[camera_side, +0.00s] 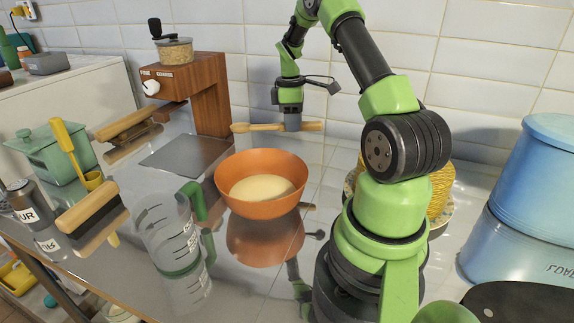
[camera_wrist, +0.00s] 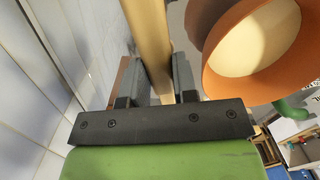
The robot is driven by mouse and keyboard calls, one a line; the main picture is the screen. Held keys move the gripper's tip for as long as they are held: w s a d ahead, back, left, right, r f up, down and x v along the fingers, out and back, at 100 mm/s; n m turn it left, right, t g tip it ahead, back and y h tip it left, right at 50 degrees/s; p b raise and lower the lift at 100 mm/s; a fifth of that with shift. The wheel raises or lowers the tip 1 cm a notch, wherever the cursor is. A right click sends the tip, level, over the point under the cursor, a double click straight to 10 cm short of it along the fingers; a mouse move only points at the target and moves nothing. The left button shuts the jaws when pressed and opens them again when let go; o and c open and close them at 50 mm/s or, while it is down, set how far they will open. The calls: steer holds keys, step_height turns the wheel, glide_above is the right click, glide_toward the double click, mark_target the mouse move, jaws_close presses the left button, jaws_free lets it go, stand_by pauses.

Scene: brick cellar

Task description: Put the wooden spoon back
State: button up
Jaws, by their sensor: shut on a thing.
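The wooden spoon (camera_side: 262,127) is held level in the side view, above and behind the orange bowl (camera_side: 262,208). My gripper (camera_side: 292,124) points down and is shut on the spoon near its right part. In the wrist view the pale wooden spoon (camera_wrist: 148,35) runs between the two grey fingers of my gripper (camera_wrist: 158,82), and its ends are out of frame or hidden. The orange bowl (camera_wrist: 212,72) also shows there, to the right of the spoon, with a pale content in it.
A wooden coffee grinder stand (camera_side: 212,95) is at the back left. A clear measuring jug (camera_side: 165,245) stands in front of the bowl. The tiled wall is close behind my gripper.

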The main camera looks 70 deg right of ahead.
steer(key=f+m, duration=0.1)
steer(key=s+d+m, duration=0.1)
steer(key=shift+s+d+f+m+t, duration=0.3)
steer(key=shift+f+m, duration=0.1)
step_height(320, 180, down, 6)
steer(key=shift+d+r, duration=0.1)
steer(key=shift+r, duration=0.15)
steer(key=shift+f, duration=2.25)
steer(key=o, duration=0.9)
steer(key=shift+f, duration=0.1)
